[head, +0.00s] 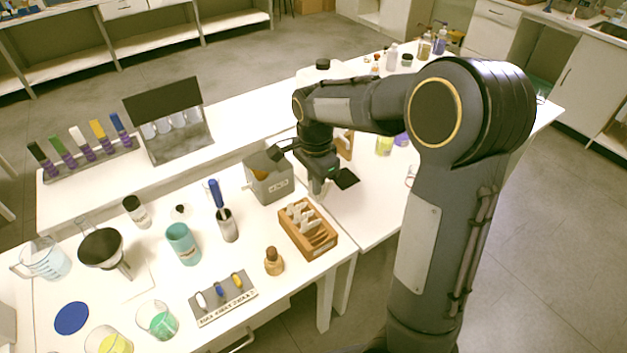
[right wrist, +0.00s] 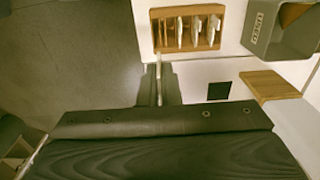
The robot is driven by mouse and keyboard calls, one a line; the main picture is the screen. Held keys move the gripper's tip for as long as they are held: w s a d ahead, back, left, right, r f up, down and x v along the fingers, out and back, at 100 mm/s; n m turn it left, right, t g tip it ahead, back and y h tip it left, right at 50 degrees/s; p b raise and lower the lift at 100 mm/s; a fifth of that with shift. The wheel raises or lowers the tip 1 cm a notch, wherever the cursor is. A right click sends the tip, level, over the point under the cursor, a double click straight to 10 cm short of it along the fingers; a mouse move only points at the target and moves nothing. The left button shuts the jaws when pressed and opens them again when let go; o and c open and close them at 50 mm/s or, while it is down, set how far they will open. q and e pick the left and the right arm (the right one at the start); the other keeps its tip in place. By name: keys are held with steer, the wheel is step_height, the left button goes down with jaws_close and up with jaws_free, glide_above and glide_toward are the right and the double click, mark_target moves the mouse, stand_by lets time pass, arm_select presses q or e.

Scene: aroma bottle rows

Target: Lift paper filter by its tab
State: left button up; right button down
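A wooden rack (head: 308,229) stands near the table's front edge, with several upright white pieces (head: 303,217) in its slots. They look like paper filters, but I cannot make out a tab. The rack also shows at the top of the right wrist view (right wrist: 187,28). My right gripper (head: 319,187) hangs over the table behind and slightly right of the rack, apart from it. Its fingers look thin and partly hidden in both views, so their opening is unclear. My left gripper is out of view.
A grey box (head: 270,180) stands just left of my right gripper. A dark square (head: 346,178) lies to its right. A dark funnel (head: 101,248) and beakers stand further left.

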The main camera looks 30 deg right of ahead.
steer(key=s+d+p, duration=0.1)
steer(key=s, duration=1.3)
steer(key=shift+s, duration=0.2)
